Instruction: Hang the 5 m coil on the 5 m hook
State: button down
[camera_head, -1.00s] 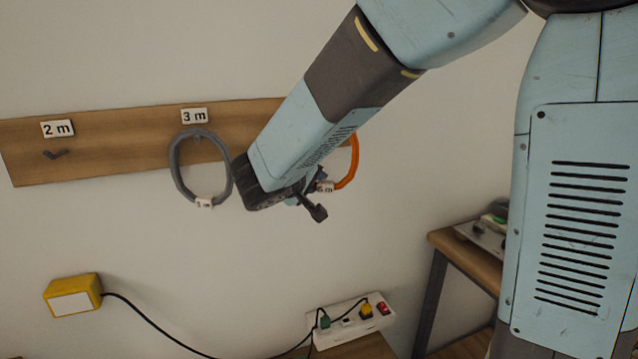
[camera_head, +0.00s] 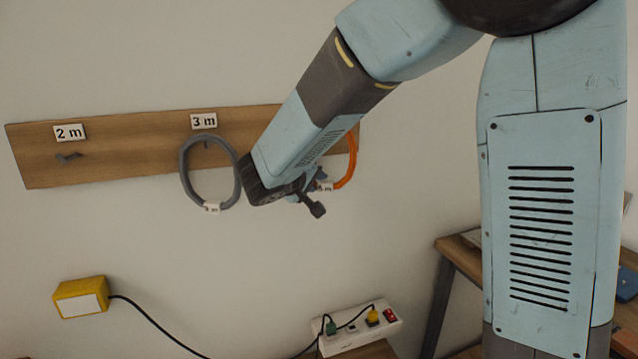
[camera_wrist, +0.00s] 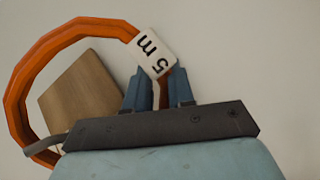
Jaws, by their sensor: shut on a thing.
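The orange coil (camera_head: 352,163) hangs from my gripper (camera_head: 316,186) in front of the right part of the wall board, partly hidden by my arm. In the wrist view the coil (camera_wrist: 22,85) makes a wide loop, and its white tag (camera_wrist: 154,50) reads 5 m. My gripper (camera_wrist: 157,95) is shut on the coil beside the tag. A grey peg (camera_wrist: 42,148), seemingly a hook, meets the coil's lower left part in the wrist view; I cannot tell whether it passes through the loop. The 5 m label is not seen on the board.
The wooden board (camera_head: 120,160) carries a 2 m label (camera_head: 70,132) above an empty hook (camera_head: 68,158). A grey coil (camera_head: 184,172) hangs under the 3 m label (camera_head: 204,121). Below are a yellow box (camera_head: 80,297) and a power strip (camera_head: 360,328). A table (camera_head: 455,255) stands at right.

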jog(key=shift+w+a+f, duration=0.15)
jog(key=shift+w+f, duration=0.45)
jog(key=shift+f, duration=0.15)
jog(key=shift+f, duration=0.2)
jog(key=c, duration=1.4)
grip_release()
jog(key=shift+o, duration=0.7)
jog(key=shift+a, duration=0.1)
jog(key=o, duration=0.4)
jog(key=shift+r, duration=0.1)
